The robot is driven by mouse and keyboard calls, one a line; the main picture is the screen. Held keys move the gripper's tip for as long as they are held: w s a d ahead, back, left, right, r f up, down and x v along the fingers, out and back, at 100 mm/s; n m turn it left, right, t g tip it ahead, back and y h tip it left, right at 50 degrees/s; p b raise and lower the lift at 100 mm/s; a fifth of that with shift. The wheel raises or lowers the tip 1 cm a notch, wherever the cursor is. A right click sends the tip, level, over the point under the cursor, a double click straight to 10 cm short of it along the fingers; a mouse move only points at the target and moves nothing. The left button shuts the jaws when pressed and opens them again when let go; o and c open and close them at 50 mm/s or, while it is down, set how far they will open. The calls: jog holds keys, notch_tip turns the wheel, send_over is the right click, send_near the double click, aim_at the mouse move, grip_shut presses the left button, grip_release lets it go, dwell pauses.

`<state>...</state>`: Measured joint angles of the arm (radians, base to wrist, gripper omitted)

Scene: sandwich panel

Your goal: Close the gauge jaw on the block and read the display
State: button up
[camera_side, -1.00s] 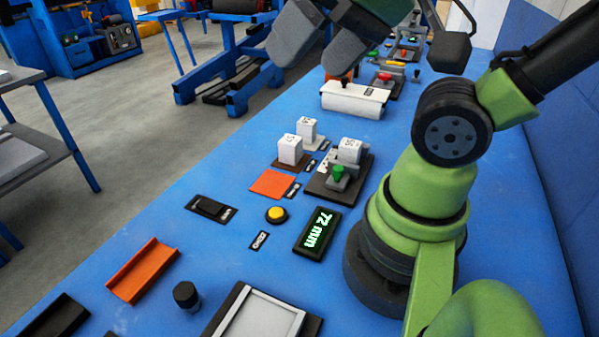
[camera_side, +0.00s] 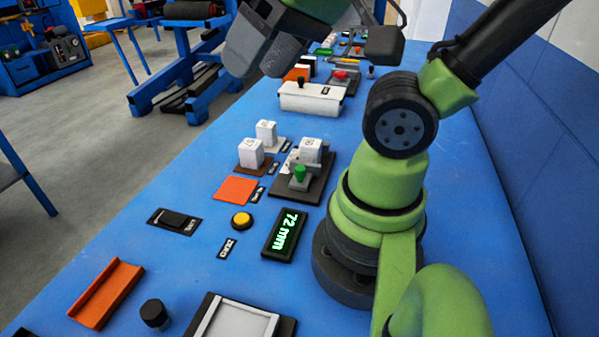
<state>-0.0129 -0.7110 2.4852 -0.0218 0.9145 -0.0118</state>
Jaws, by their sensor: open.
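The gauge (camera_side: 322,185) is a dark base plate with a white block (camera_side: 311,150) on it. Its grey sliding jaw (camera_side: 300,184) with a green knob (camera_side: 300,172) stands in front of the block; I cannot tell whether they touch. The display (camera_side: 285,235) lies on the bench in front of the gauge and reads 72 mm in green. My gripper (camera_side: 265,62) is at the top of the picture, above and behind the gauge, with its two grey fingers apart and nothing between them.
Two other white blocks (camera_side: 250,153) stand left of the gauge, beside an orange square (camera_side: 236,189). A white box (camera_side: 312,97) with a dark knob stands behind. An orange channel (camera_side: 106,293) lies front left.

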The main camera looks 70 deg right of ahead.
aim_at(298, 175)
jog(key=f+n+g, duration=0.1)
jog(key=w+f+n+g, duration=0.1)
jog(key=g, duration=0.1)
jog(key=w+f+n+g+h, duration=0.1)
jog(key=shift+w+a+f+g, duration=0.1)
jog(key=shift+w+f+g, duration=0.05)
jog(key=shift+f+g, duration=0.15)
grip_shut()
jog(key=w+f+n+g+h, duration=0.1)
jog(key=f+n+g+h, duration=0.1)
jog(key=f+n+h, duration=0.2)
jog(key=w+f+n+g+h, duration=0.1)
jog(key=f+n+g+h, duration=0.1)
jog(key=f+n+h, duration=0.3)
jog(key=w+f+n+g+h, duration=0.1)
jog(key=f+n+h, duration=0.4)
jog(key=f, duration=0.6)
jog(key=shift+w+n+g, duration=0.1)
jog(key=shift+n+g, duration=0.3)
jog(key=shift+g, duration=0.2)
jog(key=shift+f+n+h, duration=0.35)
jog(key=shift+n+h, duration=0.05)
jog(key=shift+d+f, duration=0.25)
jog(key=shift+d, duration=0.25)
jog(key=x, duration=0.8)
jog(key=r+x, duration=0.1)
jog(key=x, duration=0.3)
jog(key=shift+d, duration=0.1)
jog(key=shift+s+d, duration=0.25)
jog(key=shift+d, duration=0.4)
